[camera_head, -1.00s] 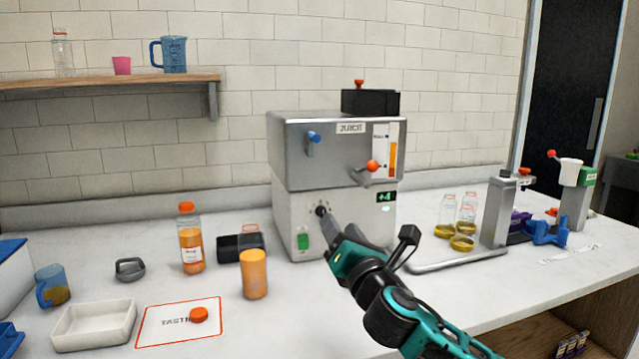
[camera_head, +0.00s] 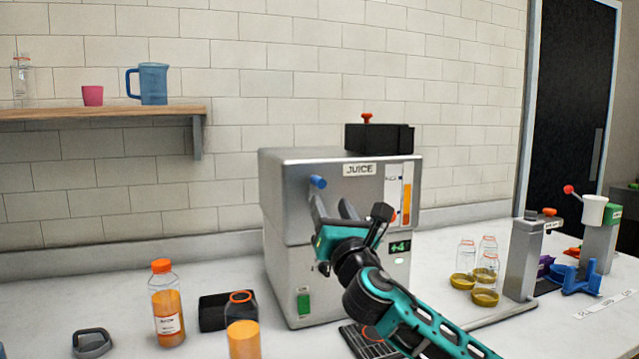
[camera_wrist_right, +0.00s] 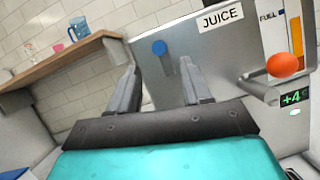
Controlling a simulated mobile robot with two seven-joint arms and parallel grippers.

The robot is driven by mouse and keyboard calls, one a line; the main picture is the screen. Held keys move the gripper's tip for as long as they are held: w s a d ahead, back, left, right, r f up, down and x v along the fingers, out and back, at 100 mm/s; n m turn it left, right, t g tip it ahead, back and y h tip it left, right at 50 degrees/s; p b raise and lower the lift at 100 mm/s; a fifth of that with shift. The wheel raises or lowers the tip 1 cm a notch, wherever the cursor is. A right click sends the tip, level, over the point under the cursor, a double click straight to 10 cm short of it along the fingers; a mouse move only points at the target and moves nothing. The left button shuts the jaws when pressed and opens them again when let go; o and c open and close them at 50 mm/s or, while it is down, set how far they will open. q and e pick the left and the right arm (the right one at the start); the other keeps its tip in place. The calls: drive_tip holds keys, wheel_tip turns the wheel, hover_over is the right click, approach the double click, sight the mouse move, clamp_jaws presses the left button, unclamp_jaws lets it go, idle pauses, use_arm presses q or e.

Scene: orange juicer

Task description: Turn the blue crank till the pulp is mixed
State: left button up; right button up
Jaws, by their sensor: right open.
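The blue crank (camera_head: 318,182) is a small blue knob on the upper left front of the silver juice machine (camera_head: 290,200). My right gripper (camera_head: 330,203) is raised in front of the machine, just below and right of the knob in the head view, and it is open and empty. In the right wrist view the blue knob (camera_wrist_right: 159,47) shows ahead, between the two spread fingers (camera_wrist_right: 158,78) and beyond their tips; the gripper looks apart from it. The orange level gauge (camera_head: 407,203) is on the machine's right. My left gripper is not in view.
A capped juice bottle (camera_head: 168,310), an orange-filled open container (camera_head: 242,335) and a black block (camera_head: 218,310) stand left of the machine. The wall shelf (camera_head: 100,112) is at upper left.

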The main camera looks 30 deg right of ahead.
sight(320, 184)
drive_tip(key=x, duration=0.9)
drive_tip(key=shift+f, duration=0.15)
clamp_jaws()
